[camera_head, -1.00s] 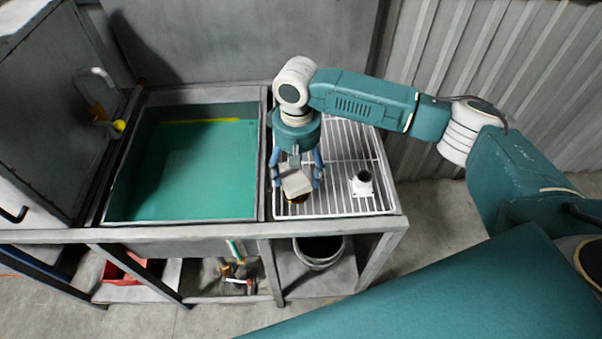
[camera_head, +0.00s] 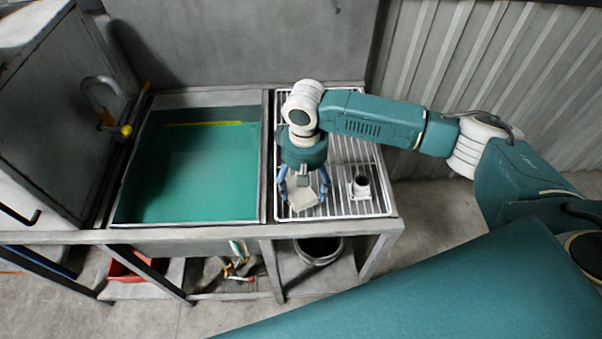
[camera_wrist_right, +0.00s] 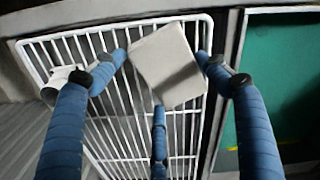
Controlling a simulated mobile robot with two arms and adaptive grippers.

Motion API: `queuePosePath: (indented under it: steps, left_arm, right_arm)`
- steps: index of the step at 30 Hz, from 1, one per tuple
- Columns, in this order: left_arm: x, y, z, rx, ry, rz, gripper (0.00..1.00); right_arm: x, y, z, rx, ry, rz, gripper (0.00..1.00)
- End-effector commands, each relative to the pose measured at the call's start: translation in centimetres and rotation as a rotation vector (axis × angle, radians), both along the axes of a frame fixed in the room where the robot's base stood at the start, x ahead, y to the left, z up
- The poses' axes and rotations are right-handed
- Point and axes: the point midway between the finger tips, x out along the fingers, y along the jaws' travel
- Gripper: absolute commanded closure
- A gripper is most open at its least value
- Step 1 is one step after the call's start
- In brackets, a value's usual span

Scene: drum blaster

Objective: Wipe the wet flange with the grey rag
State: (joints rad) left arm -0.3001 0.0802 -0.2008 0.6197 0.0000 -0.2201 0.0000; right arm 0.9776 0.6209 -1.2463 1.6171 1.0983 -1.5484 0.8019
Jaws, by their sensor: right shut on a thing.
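The grey rag (camera_head: 304,199) is a pale, flat square held in my right gripper (camera_head: 303,186), over the front left part of the white wire rack. In the wrist view the rag (camera_wrist_right: 165,62) lies between the blue fingers of the right gripper (camera_wrist_right: 160,75). A small white flange (camera_head: 361,188) with a dark round opening stands on the rack, to the right of the gripper and apart from it. The flange is partly seen in the wrist view (camera_wrist_right: 57,82), behind a finger. Whatever lies under the rag is hidden. My left gripper is out of view.
The wire rack (camera_head: 345,209) is bare around the flange. A bucket (camera_head: 318,248) and a red bin (camera_head: 125,268) stand below.

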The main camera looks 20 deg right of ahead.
Motion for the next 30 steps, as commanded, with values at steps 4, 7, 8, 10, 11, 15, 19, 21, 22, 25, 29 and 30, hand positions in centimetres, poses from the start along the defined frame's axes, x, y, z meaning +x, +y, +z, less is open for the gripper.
queuePosePath:
  steps: [4, 7, 8, 10, 11, 15, 19, 21, 22, 25, 29, 30]
  left_arm:
    - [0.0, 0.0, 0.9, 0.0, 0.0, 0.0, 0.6]
    - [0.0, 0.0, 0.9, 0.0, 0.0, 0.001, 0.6]
    - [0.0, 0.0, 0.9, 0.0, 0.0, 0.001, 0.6]
    - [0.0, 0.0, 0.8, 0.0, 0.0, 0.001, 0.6]
    - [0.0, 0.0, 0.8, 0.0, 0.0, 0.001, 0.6]
    - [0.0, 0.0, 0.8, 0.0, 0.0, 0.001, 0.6]
    - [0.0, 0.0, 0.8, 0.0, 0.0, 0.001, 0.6]
    - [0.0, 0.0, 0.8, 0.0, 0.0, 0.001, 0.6]
    - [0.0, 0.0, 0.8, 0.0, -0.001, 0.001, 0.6]
    - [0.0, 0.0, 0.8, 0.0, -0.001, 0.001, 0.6]
    - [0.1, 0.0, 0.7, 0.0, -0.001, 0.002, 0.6]
    - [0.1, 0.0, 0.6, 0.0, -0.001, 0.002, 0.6]
  right_arm:
    - [-0.8, -0.1, 0.1, 0.0, 0.004, 0.0, 0.47]
    - [-0.9, -0.1, 0.0, 0.0, 0.003, 0.0, 0.47]
    - [-0.9, -0.1, -0.1, 0.0, 0.003, 0.0, 0.47]
    - [-0.9, -0.1, -0.1, 0.0, 0.002, 0.0, 0.47]
    - [-0.9, -0.1, -0.1, 0.0, 0.002, 0.0, 0.47]
    - [-0.8, -0.1, -0.1, 0.0, 0.001, 0.0, 0.47]
    - [-0.1, 0.1, -0.1, 0.001, 0.001, -0.001, 0.47]
    - [0.4, 0.1, 0.0, 0.001, 0.0, -0.001, 0.47]
    - [0.7, 0.1, -0.1, 0.001, 0.0, -0.001, 0.47]
    - [1.3, 0.2, -0.1, 0.001, 0.001, -0.002, 0.47]
    - [2.3, 0.3, -0.1, 0.0, 0.0, -0.001, 0.47]
    - [2.6, 0.3, -0.1, 0.0, 0.0, -0.001, 0.47]
